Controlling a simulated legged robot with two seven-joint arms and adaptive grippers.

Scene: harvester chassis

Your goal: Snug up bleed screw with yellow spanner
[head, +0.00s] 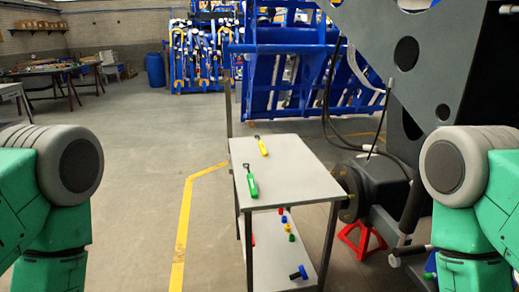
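A yellow-handled tool with a dark end (262,147), which looks like the yellow spanner, lies on the grey top of a small cart (300,165). A green-handled tool (252,186) lies nearer on the same top, by its left edge. I cannot make out the bleed screw. The dark harvester chassis (440,70) stands to the right of the cart. My two green arms show at the left and right edges of the head view, and neither gripper is in view.
The cart's lower shelf (285,268) holds several small coloured pieces and a blue-and-black tool (299,272). A red jack stand (362,240) stands under the chassis. Blue racks and frames (285,65) stand behind. The floor left of the cart is clear.

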